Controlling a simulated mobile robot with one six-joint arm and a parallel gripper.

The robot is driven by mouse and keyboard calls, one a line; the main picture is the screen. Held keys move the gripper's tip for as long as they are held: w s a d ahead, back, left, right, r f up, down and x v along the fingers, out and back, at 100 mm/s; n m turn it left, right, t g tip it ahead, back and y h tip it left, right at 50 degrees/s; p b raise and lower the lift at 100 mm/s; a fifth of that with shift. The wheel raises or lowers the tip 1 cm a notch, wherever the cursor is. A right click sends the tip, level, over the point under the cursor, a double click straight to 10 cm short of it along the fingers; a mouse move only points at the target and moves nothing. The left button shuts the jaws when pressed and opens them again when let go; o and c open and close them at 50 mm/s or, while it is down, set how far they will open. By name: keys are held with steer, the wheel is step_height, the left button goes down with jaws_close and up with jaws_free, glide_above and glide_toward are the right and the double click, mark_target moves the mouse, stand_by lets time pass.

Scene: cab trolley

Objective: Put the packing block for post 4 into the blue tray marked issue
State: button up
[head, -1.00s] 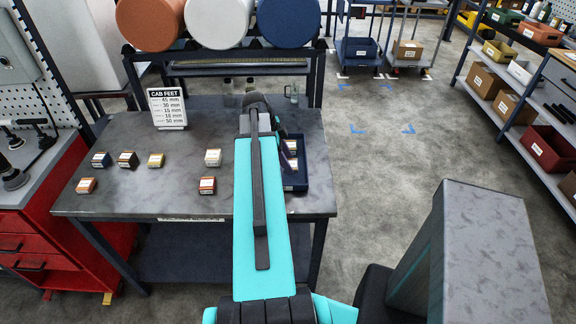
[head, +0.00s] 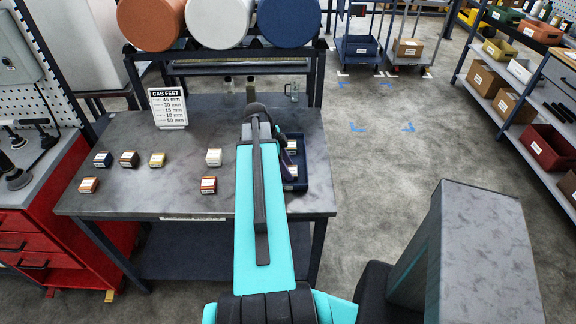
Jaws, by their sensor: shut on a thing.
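The blue tray (head: 302,185) lies at the right end of the grey table, partly behind my arm. Two small blocks with pale labels show inside it, one (head: 292,146) at the back and one (head: 293,170) nearer. My gripper (head: 284,158) is mostly hidden behind my arm; a dark part of it shows over the tray's left side. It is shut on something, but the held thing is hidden.
A "CAB FEET" sign (head: 168,107) listing millimetre sizes stands at the table's back left. A clear mug (head: 292,91) and small bottles stand at the back edge. A red cabinet (head: 40,225) adjoins on the left. Floor right of the table is open.

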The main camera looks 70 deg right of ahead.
steer(key=o, duration=1.1)
steer(key=shift+r, duration=0.15)
steer(key=shift+b+v, duration=1.8)
steer(key=shift+v, duration=4.15)
steer(key=shift+s, duration=0.1)
